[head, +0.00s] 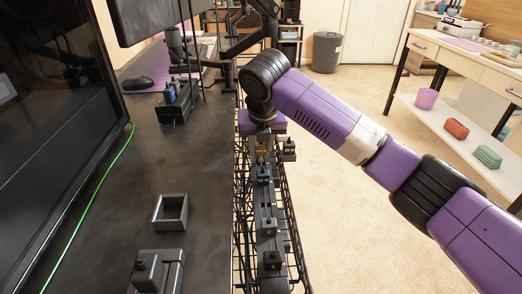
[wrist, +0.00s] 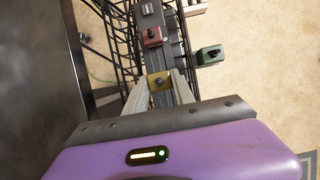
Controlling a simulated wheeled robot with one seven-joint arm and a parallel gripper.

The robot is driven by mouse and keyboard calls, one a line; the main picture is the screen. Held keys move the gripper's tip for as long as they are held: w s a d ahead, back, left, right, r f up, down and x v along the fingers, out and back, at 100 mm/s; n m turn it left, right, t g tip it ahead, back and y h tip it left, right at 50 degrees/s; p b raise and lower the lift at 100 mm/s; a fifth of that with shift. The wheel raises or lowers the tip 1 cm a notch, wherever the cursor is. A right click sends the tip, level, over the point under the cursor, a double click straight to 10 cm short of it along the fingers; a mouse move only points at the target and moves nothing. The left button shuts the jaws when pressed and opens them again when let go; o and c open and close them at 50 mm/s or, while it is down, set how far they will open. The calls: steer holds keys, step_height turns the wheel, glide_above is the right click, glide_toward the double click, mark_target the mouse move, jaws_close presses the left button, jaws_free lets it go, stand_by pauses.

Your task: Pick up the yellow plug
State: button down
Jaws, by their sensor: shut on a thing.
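The yellow plug (wrist: 159,80) is between the two fingertips of my gripper (wrist: 158,84) in the wrist view. The fingers are shut on its sides. It is over the dark power strip, and I cannot tell whether it is seated or lifted. In the head view the yellow plug (head: 261,149) shows just below the purple wrist of my gripper (head: 262,138), whose fingers are mostly hidden there.
A red plug (wrist: 152,37) sits farther along the strip and a green plug (wrist: 210,54) is off to its right. A blue plug (head: 263,174) sits on the strip nearer me. The strip (head: 267,206) runs along the desk edge beside black wire mesh. An open grey box (head: 171,226) stands on the desk.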

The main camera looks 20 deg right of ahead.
step_height(320, 180, up, 16)
steer(key=p, duration=0.5)
step_height(320, 180, up, 5)
steer(key=p, duration=0.6)
glide_above(261, 144)
stand_by(0.3)
